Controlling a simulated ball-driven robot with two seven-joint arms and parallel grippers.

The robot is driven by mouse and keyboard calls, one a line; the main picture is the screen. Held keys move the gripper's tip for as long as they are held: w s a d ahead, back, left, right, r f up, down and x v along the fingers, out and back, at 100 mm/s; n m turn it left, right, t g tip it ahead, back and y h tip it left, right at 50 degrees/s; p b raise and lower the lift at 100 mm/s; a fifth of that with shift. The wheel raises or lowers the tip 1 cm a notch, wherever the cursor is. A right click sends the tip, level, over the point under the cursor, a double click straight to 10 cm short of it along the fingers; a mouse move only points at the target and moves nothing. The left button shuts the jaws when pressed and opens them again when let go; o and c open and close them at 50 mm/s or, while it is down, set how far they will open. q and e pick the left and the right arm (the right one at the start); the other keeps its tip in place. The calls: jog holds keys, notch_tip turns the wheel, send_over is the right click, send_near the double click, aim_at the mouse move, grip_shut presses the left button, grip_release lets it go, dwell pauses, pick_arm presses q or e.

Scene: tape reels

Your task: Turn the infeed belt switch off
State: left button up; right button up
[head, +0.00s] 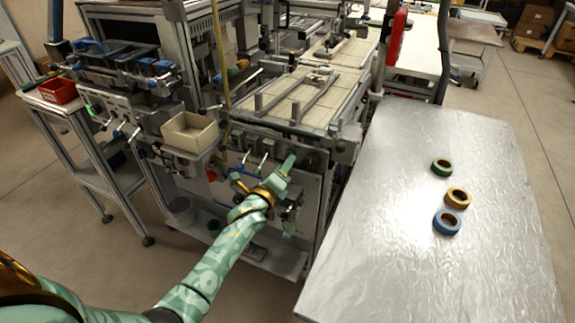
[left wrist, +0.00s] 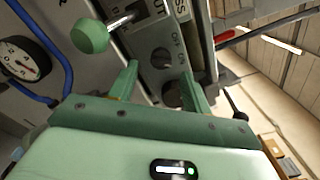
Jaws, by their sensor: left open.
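My left gripper (head: 284,172) is in front of the machine's lower control panel (head: 302,178) in the head view. In the left wrist view, its two green fingers (left wrist: 159,70) are apart, with nothing held between them. A grey panel with partly readable OFF and ON lettering (left wrist: 178,46) lies just beyond the fingertips. My right gripper is not in view.
A green-knobbed lever (left wrist: 90,36) sticks out beside the left finger, with a gauge (left wrist: 22,60) and blue hose farther left. A beige bin (head: 190,133) is on the machine front. A silver table (head: 400,200) at the right holds green, yellow and blue tape reels.

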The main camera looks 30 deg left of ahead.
pick_arm(q)
jog(key=w, duration=0.2)
jog(key=shift+w+b, duration=0.3)
jog(key=shift+w, duration=0.05)
jog(key=c, duration=1)
jog(key=shift+o, duration=0.2)
